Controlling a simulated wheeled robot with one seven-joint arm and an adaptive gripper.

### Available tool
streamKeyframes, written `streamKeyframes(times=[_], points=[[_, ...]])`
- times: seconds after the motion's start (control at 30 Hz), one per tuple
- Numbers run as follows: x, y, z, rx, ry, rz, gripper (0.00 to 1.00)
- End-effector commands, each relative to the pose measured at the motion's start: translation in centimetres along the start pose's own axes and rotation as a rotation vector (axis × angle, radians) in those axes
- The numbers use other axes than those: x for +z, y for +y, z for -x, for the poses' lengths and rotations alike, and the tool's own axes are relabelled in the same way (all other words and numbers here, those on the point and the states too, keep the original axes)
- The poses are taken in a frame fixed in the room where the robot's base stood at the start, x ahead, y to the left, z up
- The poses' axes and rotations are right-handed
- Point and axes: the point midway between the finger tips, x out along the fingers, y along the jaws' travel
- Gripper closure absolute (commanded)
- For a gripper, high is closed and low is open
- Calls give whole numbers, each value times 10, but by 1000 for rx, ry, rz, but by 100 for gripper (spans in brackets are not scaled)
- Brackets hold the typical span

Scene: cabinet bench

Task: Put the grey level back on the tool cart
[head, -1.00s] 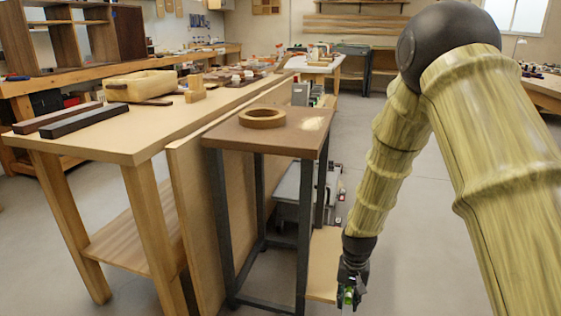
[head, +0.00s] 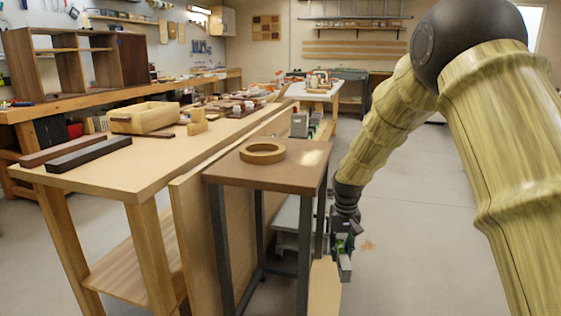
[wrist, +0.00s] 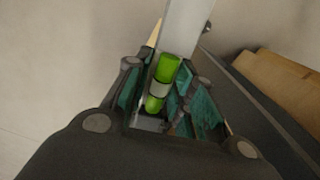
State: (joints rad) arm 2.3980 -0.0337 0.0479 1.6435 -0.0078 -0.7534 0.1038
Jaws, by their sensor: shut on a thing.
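My gripper (head: 343,240) hangs low at the right of the small dark-legged table in the head view. It is shut on the grey level (wrist: 183,30). In the wrist view the level is a light grey bar with a bright green vial, held between the fingers and reaching out past them. In the head view only a small grey end of the level (head: 345,268) shows below the fingers. A grey low unit (head: 287,215), perhaps the tool cart, stands behind the small table's legs, mostly hidden.
The small table (head: 225,172) bears a wooden ring (head: 262,152). Plywood panels lean between it and the long workbench (head: 95,170). A wooden board (head: 324,290) stands low, close to my gripper. The floor at the right (head: 420,230) is clear.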

Motion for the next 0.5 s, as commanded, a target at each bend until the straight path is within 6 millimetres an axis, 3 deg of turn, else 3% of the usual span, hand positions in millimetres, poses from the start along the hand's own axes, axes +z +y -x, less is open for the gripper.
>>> streamKeyframes(times=[0.03,0.2,0.5], points=[[-6,-1,14,0,3,10,100],[-19,-3,47,2,2,43,100],[-6,-3,50,2,-2,41,100]])
